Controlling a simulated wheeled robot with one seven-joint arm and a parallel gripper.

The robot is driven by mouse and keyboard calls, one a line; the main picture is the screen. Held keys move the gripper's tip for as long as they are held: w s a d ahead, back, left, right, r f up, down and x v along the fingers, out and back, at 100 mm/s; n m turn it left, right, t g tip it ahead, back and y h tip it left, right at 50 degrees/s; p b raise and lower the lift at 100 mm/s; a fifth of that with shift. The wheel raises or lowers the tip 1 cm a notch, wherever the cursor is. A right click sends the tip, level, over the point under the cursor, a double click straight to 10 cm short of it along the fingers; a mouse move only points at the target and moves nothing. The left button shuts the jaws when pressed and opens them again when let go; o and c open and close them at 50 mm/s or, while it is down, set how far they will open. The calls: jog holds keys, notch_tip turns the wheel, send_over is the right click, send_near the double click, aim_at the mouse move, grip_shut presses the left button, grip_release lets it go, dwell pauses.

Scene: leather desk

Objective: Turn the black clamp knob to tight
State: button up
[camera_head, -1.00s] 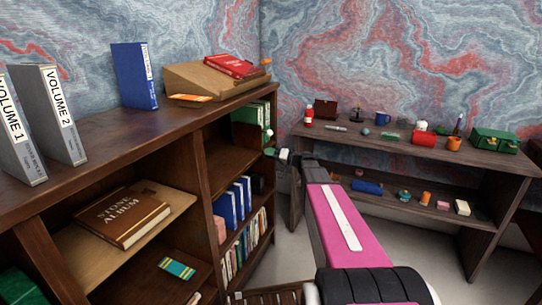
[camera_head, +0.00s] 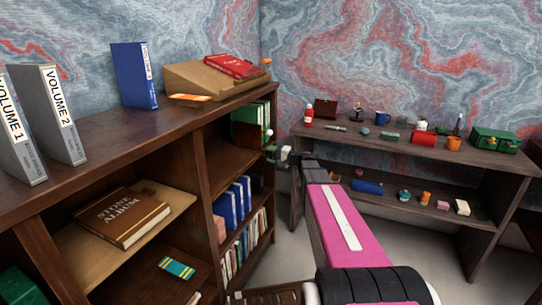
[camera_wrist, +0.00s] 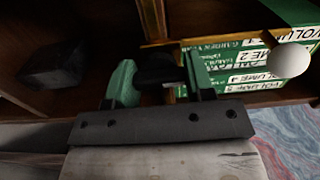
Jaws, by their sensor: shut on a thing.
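The black clamp knob (camera_wrist: 158,72) is a dark shape between my green fingertips in the wrist view, in front of the bookshelf opening. My gripper (camera_wrist: 157,84) is shut on it, one finger on each side. In the head view my gripper (camera_head: 270,152) is at the far end of the bookcase, beside the green books. The knob is too small to make out there. The knob's markings and how tight it is cannot be seen. A brown and yellow strip (camera_wrist: 152,18) runs behind the knob; I cannot tell whether it is part of the clamp.
A white ball (camera_wrist: 290,60) is close to my gripper's right, in front of green volumes (camera_wrist: 235,65). A black block (camera_wrist: 52,66) sits on the shelf at left. The bookcase (camera_head: 205,119) is left of my arm; a desk with small objects (camera_head: 400,150) is at right.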

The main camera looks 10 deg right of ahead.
dwell(0.4)
jog(key=o, duration=0.9)
jog(key=shift+d, duration=0.1)
jog(key=v, duration=1)
jog(key=shift+s+d, duration=0.25)
jog(key=shift+d, duration=0.05)
